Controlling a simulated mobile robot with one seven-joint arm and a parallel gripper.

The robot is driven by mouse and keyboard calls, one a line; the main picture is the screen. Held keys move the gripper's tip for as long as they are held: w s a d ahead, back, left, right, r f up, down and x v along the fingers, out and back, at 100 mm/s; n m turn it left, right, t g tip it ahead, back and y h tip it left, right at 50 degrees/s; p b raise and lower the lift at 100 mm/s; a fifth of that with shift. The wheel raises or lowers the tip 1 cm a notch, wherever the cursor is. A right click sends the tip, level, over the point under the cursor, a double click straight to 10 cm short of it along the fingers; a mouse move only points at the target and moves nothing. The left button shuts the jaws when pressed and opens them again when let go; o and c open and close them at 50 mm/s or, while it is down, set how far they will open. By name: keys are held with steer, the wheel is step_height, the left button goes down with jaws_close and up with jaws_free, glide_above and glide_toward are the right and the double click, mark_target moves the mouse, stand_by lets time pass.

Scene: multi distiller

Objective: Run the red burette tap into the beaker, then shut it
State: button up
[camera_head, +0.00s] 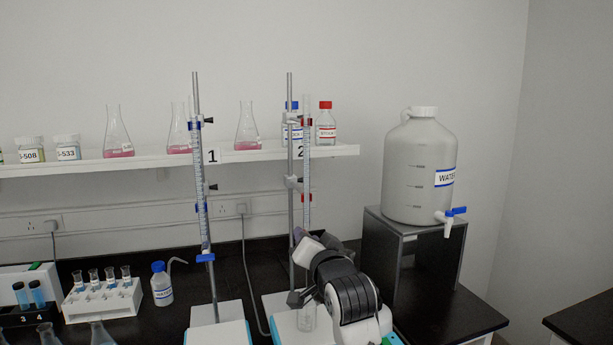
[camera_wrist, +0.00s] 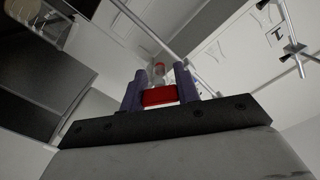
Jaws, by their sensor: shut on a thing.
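The burette with red marks (camera_head: 307,215) stands upright at the stand labelled 2. My gripper (camera_head: 313,240) is at its lower end and hides the tap in the head view. In the wrist view my gripper (camera_wrist: 159,88) is shut on the red tap (camera_wrist: 160,96), which sits between the two purple fingers. A clear glass vessel, apparently the beaker (camera_head: 307,318), stands on the white stand base below my gripper, partly hidden by my arm. I cannot tell its liquid level or whether the tap is running.
A second burette with a blue tap (camera_head: 205,257) stands to the left at label 1. A large water container (camera_head: 418,170) stands on a dark box at the right. A wash bottle (camera_head: 161,285) and a tube rack (camera_head: 103,302) are on the bench at left. A shelf (camera_head: 90,165) runs behind.

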steer(key=m+p, duration=0.2)
steer(key=shift+r+p, duration=0.25)
steer(key=shift+p, duration=0.1)
steer(key=shift+o, duration=0.2)
steer(key=shift+f+m+p, duration=0.15)
steer(key=shift+m+p, duration=0.25)
steer(key=shift+m, duration=0.4)
steer(key=shift+r+m+p, duration=0.25)
steer(key=shift+m+p, duration=0.05)
steer(key=shift+p, duration=0.25)
steer(key=shift+m+p, duration=0.9)
steer(key=shift+p, duration=0.2)
steer(key=shift+f+m+p, duration=0.1)
steer(key=shift+m+p, duration=0.2)
steer(key=shift+m, duration=0.2)
